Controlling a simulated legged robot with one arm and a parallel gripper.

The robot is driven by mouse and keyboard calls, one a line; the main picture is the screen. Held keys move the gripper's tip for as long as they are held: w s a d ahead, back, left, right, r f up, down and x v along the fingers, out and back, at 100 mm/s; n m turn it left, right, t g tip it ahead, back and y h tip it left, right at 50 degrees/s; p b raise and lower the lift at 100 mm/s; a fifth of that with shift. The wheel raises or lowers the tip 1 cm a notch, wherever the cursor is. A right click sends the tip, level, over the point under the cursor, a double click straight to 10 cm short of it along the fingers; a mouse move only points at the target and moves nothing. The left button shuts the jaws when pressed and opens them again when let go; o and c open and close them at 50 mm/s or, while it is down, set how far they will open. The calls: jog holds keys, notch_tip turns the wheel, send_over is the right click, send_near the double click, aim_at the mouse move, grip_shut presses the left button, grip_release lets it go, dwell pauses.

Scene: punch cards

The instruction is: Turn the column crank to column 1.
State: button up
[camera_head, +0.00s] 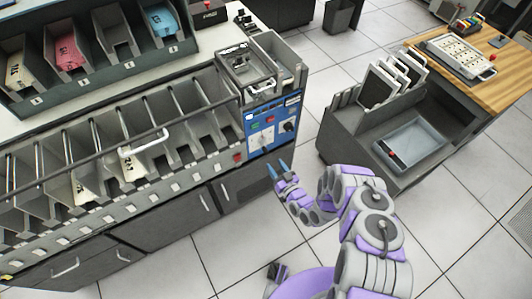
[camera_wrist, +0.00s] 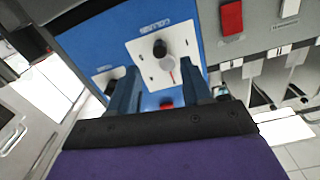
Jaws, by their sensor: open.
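In the wrist view, the column crank (camera_wrist: 160,48) has a black knob on a white square dial plate (camera_wrist: 183,42) lettered "COLUMN". A round reddish-grey part lies just beside the knob. The plate is on a blue control panel (camera_wrist: 215,42), which also shows in the head view (camera_head: 262,139) at the sorter's right end. My gripper (camera_head: 277,167) is open and empty, in front of and below the panel. In the wrist view its two fingers (camera_wrist: 159,75) point toward the crank, with the knob ahead between their tips. I see no contact. The column numbers are too small to read.
A second white dial plate (camera_wrist: 111,77) sits beside the crank. A red square button (camera_wrist: 231,17) is on the grey sorter front. The sorter's row of bins (camera_head: 110,155) extends left in the head view. A grey card cart (camera_head: 350,140) stands right; open floor lies between.

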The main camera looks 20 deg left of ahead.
aim_at(267, 152)
jog(key=b+x, duration=0.1)
jog(key=x, duration=0.7)
jog(key=shift+w+a, duration=0.2)
jog(key=shift+a, duration=0.05)
jog(key=shift+d, duration=0.15)
jog(key=shift+c, duration=0.2)
grip_shut()
